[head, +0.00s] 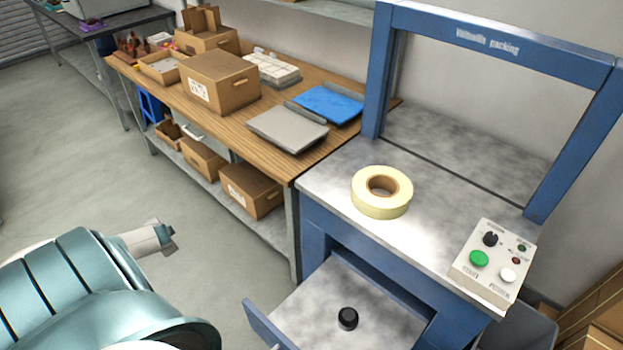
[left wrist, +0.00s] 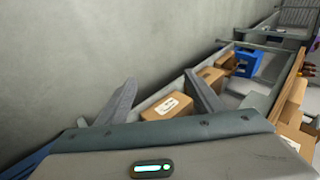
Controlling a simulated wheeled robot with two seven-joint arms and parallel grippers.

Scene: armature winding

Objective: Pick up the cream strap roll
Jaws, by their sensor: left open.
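The cream strap roll (head: 381,204) lies flat on the grey top of the blue strapping machine (head: 340,190) in the head view. Its brown core faces up. My left gripper (head: 168,236) shows at the lower left of the head view, over the floor and well away from the roll. In the left wrist view its two fingers (left wrist: 160,95) are spread apart with nothing between them. The roll does not show in the left wrist view. My right gripper is not in view.
A control panel (head: 495,262) with buttons stands on the machine's right. A blue frame (head: 375,75) arches behind the roll. A wooden bench (head: 200,112) with cardboard boxes (head: 218,82) stands left.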

